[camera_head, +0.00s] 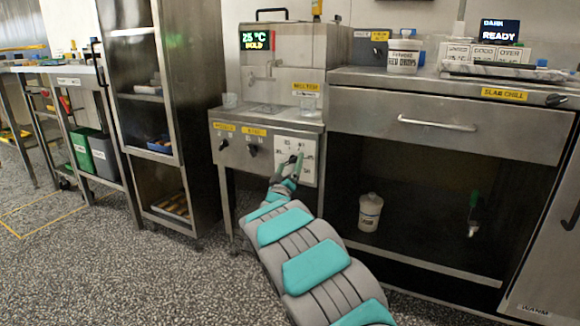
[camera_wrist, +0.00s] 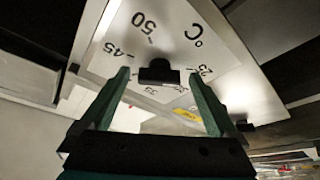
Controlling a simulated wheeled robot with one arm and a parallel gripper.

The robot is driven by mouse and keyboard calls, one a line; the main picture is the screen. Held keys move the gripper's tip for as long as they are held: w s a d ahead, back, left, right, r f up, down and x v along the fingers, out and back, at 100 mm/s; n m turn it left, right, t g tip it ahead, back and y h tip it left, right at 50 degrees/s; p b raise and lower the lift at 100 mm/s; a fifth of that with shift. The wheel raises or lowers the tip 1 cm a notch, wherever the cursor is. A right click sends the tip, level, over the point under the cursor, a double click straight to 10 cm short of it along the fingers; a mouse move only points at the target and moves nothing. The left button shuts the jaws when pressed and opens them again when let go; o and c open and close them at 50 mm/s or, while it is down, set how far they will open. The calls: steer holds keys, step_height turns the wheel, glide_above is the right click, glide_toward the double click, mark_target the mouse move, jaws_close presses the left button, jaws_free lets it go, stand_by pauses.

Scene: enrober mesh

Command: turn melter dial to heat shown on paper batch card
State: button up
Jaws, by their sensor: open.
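The melter (camera_head: 268,115) is a steel unit whose display (camera_head: 257,41) reads 25 °C and HOLD. On its front is a white dial plate (camera_head: 308,172), partly hidden by my gripper. In the wrist view, the dial plate (camera_wrist: 200,35) shows 50, 45, °C and smaller, partly hidden numbers. The black dial knob (camera_wrist: 158,73) lies between my fingertips. My gripper (camera_wrist: 158,78) is open, one finger on each side of the knob; I cannot tell whether they touch it. My gripper also shows in the head view (camera_head: 291,166). I cannot make out a paper batch card.
Two black knobs (camera_head: 252,150) (camera_head: 223,145) sit left of the dial plate. The slab chill counter (camera_head: 450,120) is close on the right, a shelf rack (camera_head: 150,120) on the left. The speckled floor is clear.

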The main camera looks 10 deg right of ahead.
steer(key=c, duration=1.4)
